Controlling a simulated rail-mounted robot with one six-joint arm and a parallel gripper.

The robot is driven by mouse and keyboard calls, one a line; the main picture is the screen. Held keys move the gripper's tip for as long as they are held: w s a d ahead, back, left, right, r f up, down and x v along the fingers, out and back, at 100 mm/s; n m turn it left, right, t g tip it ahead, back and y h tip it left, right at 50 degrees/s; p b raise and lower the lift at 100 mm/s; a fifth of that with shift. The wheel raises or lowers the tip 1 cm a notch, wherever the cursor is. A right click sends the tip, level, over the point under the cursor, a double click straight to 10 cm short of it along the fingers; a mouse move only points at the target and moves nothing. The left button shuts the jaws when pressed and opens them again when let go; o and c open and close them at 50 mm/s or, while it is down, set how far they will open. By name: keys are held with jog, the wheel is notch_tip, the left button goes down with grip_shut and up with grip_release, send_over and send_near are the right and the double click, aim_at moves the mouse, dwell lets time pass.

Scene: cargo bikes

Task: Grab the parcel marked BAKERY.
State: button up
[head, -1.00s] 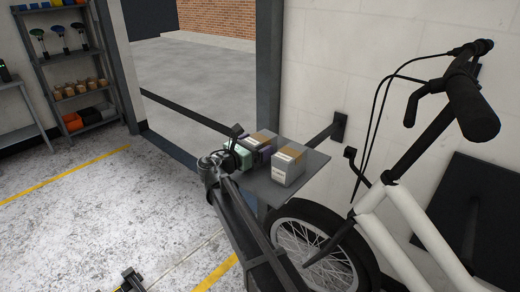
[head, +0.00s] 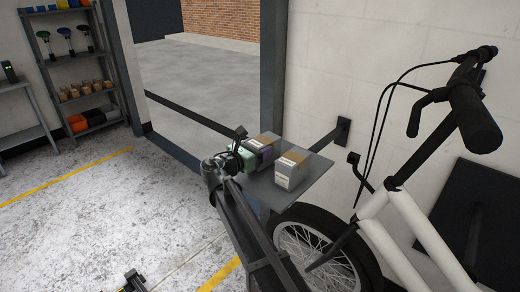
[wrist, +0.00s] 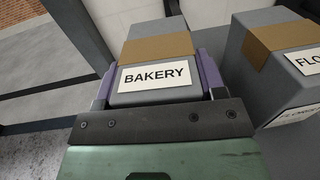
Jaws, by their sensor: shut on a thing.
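The parcel marked BAKERY (wrist: 158,50) is a grey box with a brown tape band and a white label, seen in the wrist view. In the head view the BAKERY parcel (head: 265,139) is at the back of the grey shelf, partly hidden by my gripper. My gripper (wrist: 155,82) has purple fingers on both sides of the parcel and is shut on it. My gripper also shows in the head view (head: 259,153). I cannot tell whether the parcel still touches the shelf.
A second grey parcel (head: 291,170), its label starting "FLO" in the wrist view (wrist: 275,60), stands close to the right on the grey shelf (head: 312,180). A white bike (head: 405,225) stands at right. A rack (head: 85,75) with bins stands at far left.

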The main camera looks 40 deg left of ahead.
notch_tip(320, 180, up, 19)
jog(key=p, duration=1.8)
jog(key=shift+r, duration=0.15)
